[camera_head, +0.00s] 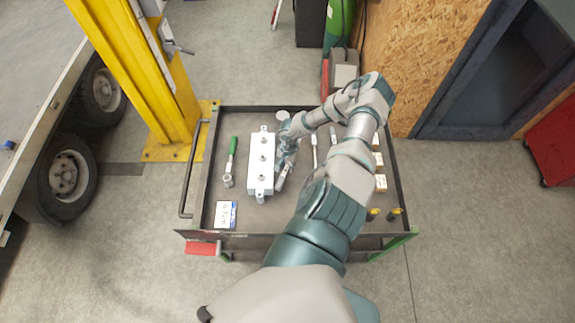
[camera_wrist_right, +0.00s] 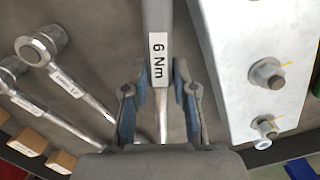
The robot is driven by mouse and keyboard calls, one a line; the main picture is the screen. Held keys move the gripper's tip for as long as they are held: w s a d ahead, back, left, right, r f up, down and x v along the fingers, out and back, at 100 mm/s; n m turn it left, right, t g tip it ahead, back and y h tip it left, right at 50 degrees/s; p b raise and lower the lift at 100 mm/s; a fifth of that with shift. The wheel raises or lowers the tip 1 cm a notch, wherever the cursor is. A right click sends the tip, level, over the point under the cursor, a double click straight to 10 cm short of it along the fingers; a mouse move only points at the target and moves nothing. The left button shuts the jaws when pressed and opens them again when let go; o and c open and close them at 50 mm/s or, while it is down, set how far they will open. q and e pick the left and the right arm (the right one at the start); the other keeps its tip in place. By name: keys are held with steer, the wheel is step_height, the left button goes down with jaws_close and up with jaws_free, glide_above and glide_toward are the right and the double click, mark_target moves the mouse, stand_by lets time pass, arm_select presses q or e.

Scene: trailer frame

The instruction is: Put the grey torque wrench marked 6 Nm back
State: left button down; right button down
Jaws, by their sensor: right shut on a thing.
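The grey torque wrench (camera_wrist_right: 159,60) carries a white "6 Nm" label and runs down between the fingers of my right gripper (camera_wrist_right: 160,92) in the right wrist view. The gripper is shut on it. In the head view my right gripper (camera_head: 286,160) is at the right side of the pale metal block (camera_head: 261,165), with the wrench's lower end (camera_head: 281,182) showing below it. The block also shows beside the wrench in the wrist view (camera_wrist_right: 245,75). I cannot tell whether the wrench touches the cart top. My left gripper is not in view.
The dark cart (camera_head: 262,215) has a raised rim. A green-handled ratchet (camera_head: 231,160) and a blue-and-white card (camera_head: 226,213) lie left. Other wrenches (camera_wrist_right: 60,75), small boxes (camera_head: 380,182) and yellow-black items (camera_head: 394,213) are right. A yellow post (camera_head: 150,70) stands behind left.

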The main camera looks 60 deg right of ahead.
steer(key=shift+d+f+b, duration=0.2)
steer(key=shift+f+b, duration=0.2)
steer(key=shift+f, duration=0.35)
steer(key=c, duration=0.9)
jaws_free()
steer(key=shift+a, duration=0.1)
steer(key=shift+r, duration=0.2)
steer(key=r, duration=0.8)
steer(key=d+r, duration=0.1)
steer(key=r, duration=0.3)
steer(key=shift+d+r, duration=0.1)
steer(key=shift+r, duration=0.25)
